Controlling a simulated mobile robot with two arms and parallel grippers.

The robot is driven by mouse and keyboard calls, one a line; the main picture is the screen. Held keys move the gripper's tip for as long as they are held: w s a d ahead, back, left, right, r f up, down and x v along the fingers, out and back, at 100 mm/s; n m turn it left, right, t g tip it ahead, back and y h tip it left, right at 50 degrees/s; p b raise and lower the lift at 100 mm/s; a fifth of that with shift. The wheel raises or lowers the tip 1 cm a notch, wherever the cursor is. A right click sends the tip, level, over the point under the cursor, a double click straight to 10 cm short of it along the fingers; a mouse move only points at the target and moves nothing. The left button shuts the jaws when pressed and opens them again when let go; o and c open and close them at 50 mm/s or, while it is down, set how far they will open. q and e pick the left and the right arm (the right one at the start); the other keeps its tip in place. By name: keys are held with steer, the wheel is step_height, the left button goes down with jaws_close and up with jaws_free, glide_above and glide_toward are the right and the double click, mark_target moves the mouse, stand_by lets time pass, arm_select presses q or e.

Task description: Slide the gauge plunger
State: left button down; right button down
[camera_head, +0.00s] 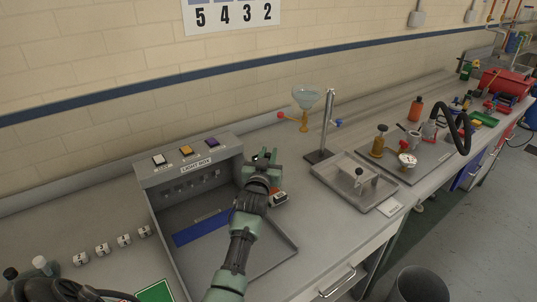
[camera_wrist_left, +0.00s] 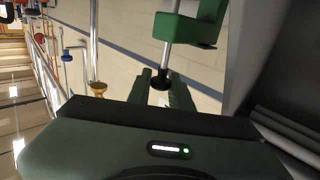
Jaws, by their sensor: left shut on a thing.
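My left gripper (camera_head: 264,160) is at the right wall of the grey light box in the head view. In the left wrist view its green fingers (camera_wrist_left: 161,88) are closed around the black end of a metal plunger rod (camera_wrist_left: 167,58). The rod runs up to a green gauge body (camera_wrist_left: 190,26) at the top of that view. In the head view the gripper and wrist hide most of the gauge.
The light box (camera_head: 160,172) has several coloured buttons on top and a blue strip (camera_head: 200,229) inside. A small device with a red display (camera_head: 280,197) sits just right of my wrist. A metal stand (camera_head: 326,125) and a tray (camera_head: 335,178) stand further right.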

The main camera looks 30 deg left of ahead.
arm_select(q)
steer(key=shift+f+b, duration=0.35)
steer(key=shift+f, duration=0.6)
steer(key=shift+r, duration=0.1)
steer(key=c, duration=1.3)
jaws_free()
steer(key=shift+r, duration=0.1)
steer(key=b+v, duration=0.1)
steer(key=v, duration=0.7)
